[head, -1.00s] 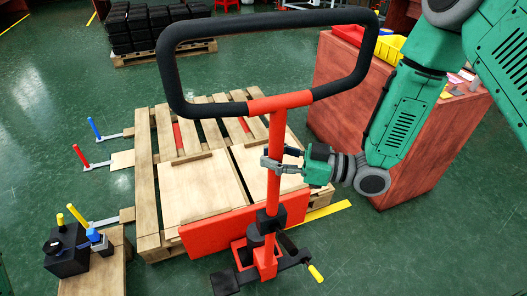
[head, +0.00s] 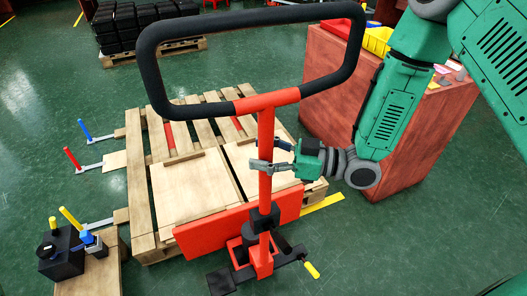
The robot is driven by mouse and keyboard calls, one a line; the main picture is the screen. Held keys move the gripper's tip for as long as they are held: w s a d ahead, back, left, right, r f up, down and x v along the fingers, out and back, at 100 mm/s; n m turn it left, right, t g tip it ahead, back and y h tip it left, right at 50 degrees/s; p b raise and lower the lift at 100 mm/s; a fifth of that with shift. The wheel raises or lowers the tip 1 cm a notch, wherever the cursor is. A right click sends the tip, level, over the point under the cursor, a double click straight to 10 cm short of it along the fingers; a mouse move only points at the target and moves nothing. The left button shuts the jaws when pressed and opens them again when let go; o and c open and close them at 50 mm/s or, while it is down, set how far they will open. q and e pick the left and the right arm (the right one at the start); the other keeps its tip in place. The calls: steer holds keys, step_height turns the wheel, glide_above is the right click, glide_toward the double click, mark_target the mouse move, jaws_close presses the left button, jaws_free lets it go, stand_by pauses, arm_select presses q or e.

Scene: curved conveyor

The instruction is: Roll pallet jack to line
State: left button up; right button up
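The pallet jack (head: 240,226) stands in front of me in the head view, with an orange-red body, an upright orange post and a black loop handle (head: 150,75) at the top. Its forks lie under a wooden pallet (head: 141,205); red strips show between the slats. My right gripper (head: 268,158) comes in from the right at the post, below the handle. Its fingers lie on both sides of the post and appear closed around it. My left gripper is not in view.
A reddish-brown cabinet (head: 400,150) with yellow and red bins stands right of the pallet. At left are colored posts (head: 72,158) and a small wooden stand (head: 98,275) with a black device. A pallet of black blocks (head: 140,25) is behind. Green floor is open at far left.

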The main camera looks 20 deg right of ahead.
steer(key=v, duration=1.2)
steer(key=shift+d+f, duration=0.1)
steer(key=shift+d, duration=0.1)
steer(key=shift+w, duration=0.1)
